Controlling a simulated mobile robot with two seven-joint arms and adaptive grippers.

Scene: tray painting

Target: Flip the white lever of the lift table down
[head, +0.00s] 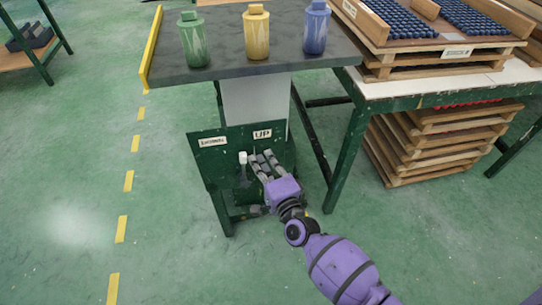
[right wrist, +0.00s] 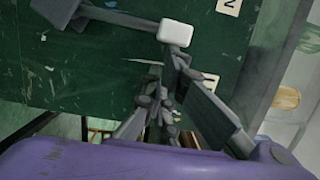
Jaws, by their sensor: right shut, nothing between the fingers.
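The lift table (head: 198,74) has a dark top and a dark green front panel (head: 222,163). The lever's white knob (head: 242,157) shows on that panel, below and between its two labels. In the right wrist view the white knob (right wrist: 175,32) is at the top centre, on a thin grey stem running left. My right gripper (head: 260,158) is shut and empty, just right of the knob in the head view. In the right wrist view its fingertips (right wrist: 172,62) are just below the knob; I cannot tell whether they touch it. My left gripper is not in view.
Green, yellow (head: 257,35) and blue bottles stand on the lift table. A yellow strip (head: 151,48) edges its left side. The "UP" label (head: 262,134) is at the panel's upper right. A workbench (head: 420,89) with stacked wooden trays stands right.

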